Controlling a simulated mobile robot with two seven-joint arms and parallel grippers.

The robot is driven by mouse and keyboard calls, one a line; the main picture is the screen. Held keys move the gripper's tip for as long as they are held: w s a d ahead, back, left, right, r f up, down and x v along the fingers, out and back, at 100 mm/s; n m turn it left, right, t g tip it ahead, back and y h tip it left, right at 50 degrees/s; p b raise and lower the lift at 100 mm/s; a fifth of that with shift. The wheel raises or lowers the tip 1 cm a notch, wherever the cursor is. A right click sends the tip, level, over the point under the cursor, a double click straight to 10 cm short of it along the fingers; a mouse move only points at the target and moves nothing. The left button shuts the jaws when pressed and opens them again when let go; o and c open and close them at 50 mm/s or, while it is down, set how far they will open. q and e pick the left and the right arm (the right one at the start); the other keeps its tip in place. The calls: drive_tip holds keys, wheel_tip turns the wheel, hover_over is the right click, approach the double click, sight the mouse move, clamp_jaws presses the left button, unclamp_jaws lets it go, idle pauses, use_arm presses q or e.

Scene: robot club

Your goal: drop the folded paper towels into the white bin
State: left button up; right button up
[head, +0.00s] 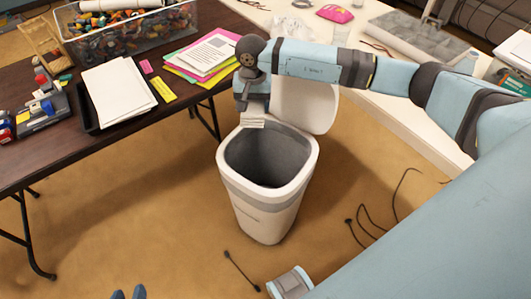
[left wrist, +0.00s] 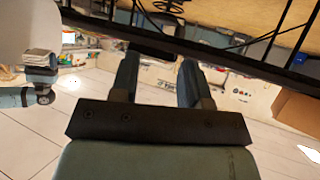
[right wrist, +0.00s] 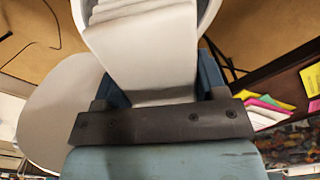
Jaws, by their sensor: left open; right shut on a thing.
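The white bin (head: 268,203) stands upright on the floor with its lid (head: 308,108) open behind it; I see no towels in its dark inside. My right gripper (head: 253,109) is over the bin's back rim, shut on the folded paper towels (head: 253,123), a small white stack. In the right wrist view the towels (right wrist: 155,55) fill the space between the fingers, with the bin rim (right wrist: 208,15) beyond them. My left gripper (head: 128,294) shows only its fingertips at the bottom edge of the head view. In the left wrist view its fingers (left wrist: 157,82) are apart and empty.
A dark table (head: 115,55) on the left holds a black tray of paper (head: 115,92), coloured sheets (head: 207,55) and a clear bin of parts (head: 135,30). A white table (head: 395,125) stands behind the lid. Cables (head: 365,215) lie on the floor right of the bin.

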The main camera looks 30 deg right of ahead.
use_arm(q)
drive_tip(key=w+d+r+t+h+b, duration=0.2)
drive_tip(key=d+r+t+h+b, duration=0.1)
drive_tip(key=b, duration=0.6)
drive_tip(key=shift+w+d+r+t, duration=0.4)
drive_tip(key=shift+r+t, duration=0.3)
drive_tip(key=shift+r, duration=0.4)
use_arm(e)
drive_tip(key=d+f+m, duration=0.4)
drive_tip(key=f, duration=0.7)
drive_tip(key=d+f+m, duration=0.4)
drive_tip(key=f+m, duration=0.1)
drive_tip(key=f, duration=0.6)
drive_tip(key=shift+d+f+m, duration=0.25)
drive_tip(key=shift+f+m, duration=0.05)
drive_tip(key=o, duration=1)
use_arm(q)
drive_tip(key=shift+a, duration=0.1)
wheel_tip(320, 180, down, 6)
drive_tip(key=s+a+g+y+p, duration=0.2)
drive_tip(key=g+p, duration=0.1)
drive_tip(key=shift+a, duration=0.25)
use_arm(e)
wheel_tip(320, 180, up, 14)
drive_tip(key=shift+f, duration=0.1)
